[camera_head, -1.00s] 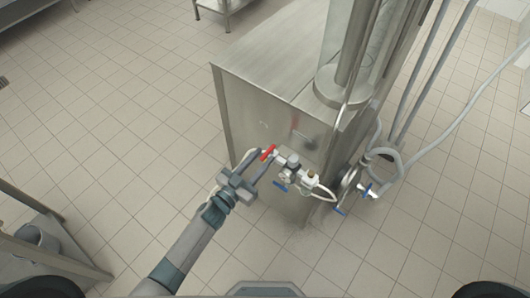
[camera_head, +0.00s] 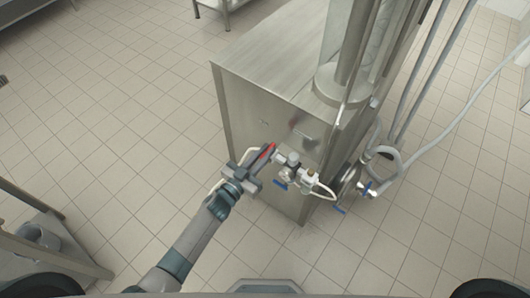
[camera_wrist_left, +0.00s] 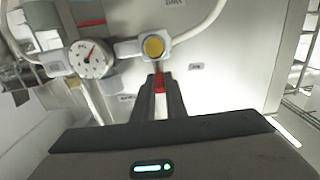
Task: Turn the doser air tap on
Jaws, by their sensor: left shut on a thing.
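The doser air tap has a red lever (camera_head: 265,153) on the side of the steel machine, beside a white-and-grey valve and regulator assembly (camera_head: 292,170). My left gripper (camera_head: 262,158) is shut on the red lever, with a finger on each side of it. In the left wrist view the red lever (camera_wrist_left: 159,82) shows between the fingertips, just below a yellow-centred round fitting (camera_wrist_left: 153,46). A pressure gauge (camera_wrist_left: 91,58) sits left of that fitting. Part of the lever is hidden by the fingers. My right gripper is not in view.
The steel machine cabinet (camera_head: 262,105) stands directly behind the tap. A metal stand (camera_head: 45,235) is at lower left. The tiled floor (camera_head: 110,120) is clear at left.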

